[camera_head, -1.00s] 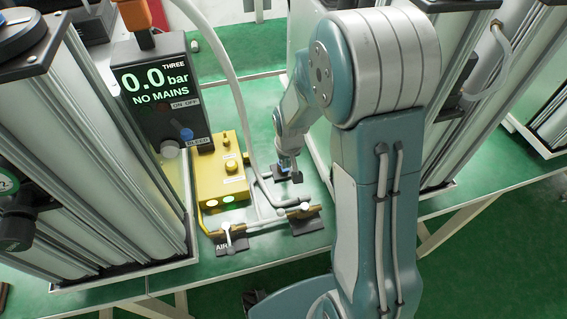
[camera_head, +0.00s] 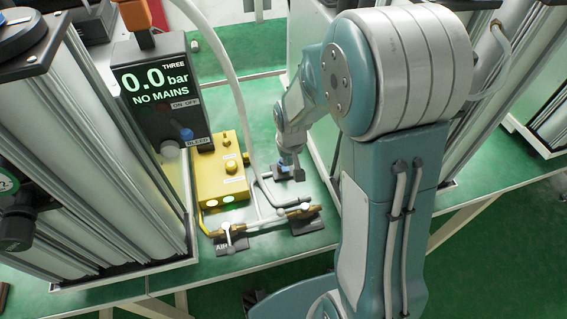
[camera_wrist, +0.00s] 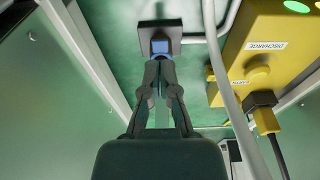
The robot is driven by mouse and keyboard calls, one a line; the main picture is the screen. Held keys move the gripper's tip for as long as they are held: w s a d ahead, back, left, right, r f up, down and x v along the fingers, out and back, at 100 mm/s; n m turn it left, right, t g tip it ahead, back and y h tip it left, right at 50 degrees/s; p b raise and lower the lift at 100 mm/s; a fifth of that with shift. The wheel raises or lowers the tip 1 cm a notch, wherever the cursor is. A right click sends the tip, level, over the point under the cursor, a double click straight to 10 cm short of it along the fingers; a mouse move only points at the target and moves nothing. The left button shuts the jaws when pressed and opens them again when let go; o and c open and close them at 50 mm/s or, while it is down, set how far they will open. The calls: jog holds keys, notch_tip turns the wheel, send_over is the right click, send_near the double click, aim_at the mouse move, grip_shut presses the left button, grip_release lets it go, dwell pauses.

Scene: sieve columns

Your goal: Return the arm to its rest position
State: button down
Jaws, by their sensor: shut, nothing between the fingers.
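My gripper (camera_wrist: 161,66) is shut and empty in the wrist view. Its fingertips point toward a small blue part (camera_wrist: 160,47) on a dark plate (camera_wrist: 174,38). I cannot tell from this view how far apart the fingertips and the blue part are. In the head view my gripper (camera_head: 294,168) shows small at the end of my raised arm, by the dark plate on the green bench, with its fingertips partly hard to make out.
A yellow box (camera_head: 218,180) and brass valve pipework (camera_head: 270,220) stand close to the left of my gripper. A grey hose (camera_head: 233,85) loops above. A display (camera_head: 160,90) reads 0.0 bar, NO MAINS. Tall sieve columns (camera_head: 95,150) flank the bench.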

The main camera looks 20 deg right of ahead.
dwell(0.4)
jog(key=s+r+t, duration=0.3)
jog(key=s+r, duration=1.5)
jog(key=r, duration=0.4)
jog(key=shift+s+a+r+t, duration=0.15)
jog(key=shift+s+t, duration=0.15)
jog(key=shift+t, duration=0.1)
jog(key=shift+s+a, duration=0.15)
jog(key=shift+s, duration=0.35)
